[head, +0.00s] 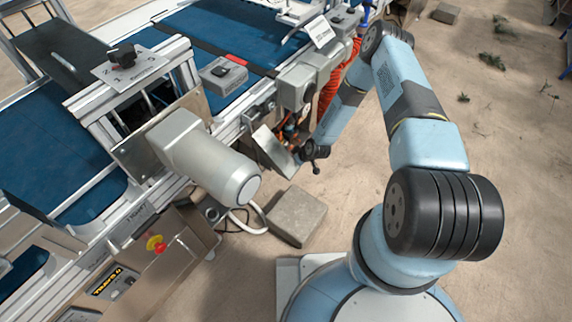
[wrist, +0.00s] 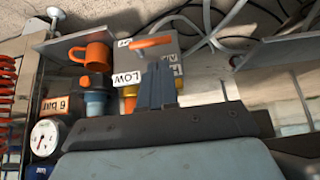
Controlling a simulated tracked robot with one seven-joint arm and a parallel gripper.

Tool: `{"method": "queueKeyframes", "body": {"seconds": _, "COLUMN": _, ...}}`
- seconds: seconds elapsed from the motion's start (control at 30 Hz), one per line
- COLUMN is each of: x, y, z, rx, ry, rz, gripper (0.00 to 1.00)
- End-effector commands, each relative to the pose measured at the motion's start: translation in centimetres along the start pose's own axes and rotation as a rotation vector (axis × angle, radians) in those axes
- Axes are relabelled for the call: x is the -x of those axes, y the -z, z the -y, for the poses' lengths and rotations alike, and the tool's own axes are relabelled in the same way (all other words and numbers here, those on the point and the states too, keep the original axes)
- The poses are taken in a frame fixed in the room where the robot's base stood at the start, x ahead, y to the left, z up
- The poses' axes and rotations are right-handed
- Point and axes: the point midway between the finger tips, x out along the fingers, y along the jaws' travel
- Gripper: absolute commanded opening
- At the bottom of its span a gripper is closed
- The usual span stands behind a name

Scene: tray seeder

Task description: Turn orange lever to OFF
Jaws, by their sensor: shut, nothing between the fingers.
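The orange lever (wrist: 152,42) shows in the wrist view as a short bar lying nearly sideways on a grey plate (wrist: 168,54). Small white labels beside it are partly covered by my fingers, and I cannot read an OFF mark. My gripper (wrist: 160,70) is shut and empty. Its fingertips appear just below the lever in the picture; I cannot tell whether they touch it. In the head view the lever cannot be made out clearly among the small parts by the end of my arm.
An orange cup-shaped part (wrist: 93,55), a blue fitting (wrist: 95,100), a round gauge (wrist: 45,138) and a LOW label (wrist: 127,77) sit close to my fingers. A red coiled hose (head: 330,92) hangs nearby. A grey block (head: 297,216) lies on the ground below.

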Motion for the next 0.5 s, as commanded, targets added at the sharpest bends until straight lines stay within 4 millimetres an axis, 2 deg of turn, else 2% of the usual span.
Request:
{"method": "queueKeyframes", "body": {"seconds": 0.3, "x": -5.5, "y": -0.1, "z": 0.1, "rx": 0.0, "ry": 0.0, "rz": 0.0, "gripper": 0.0}}
{"method": "queueKeyframes", "body": {"seconds": 0.5, "x": -7.9, "y": 0.0, "z": 0.0, "rx": 0.001, "ry": 0.0, "rz": 0.0, "gripper": 0.0}}
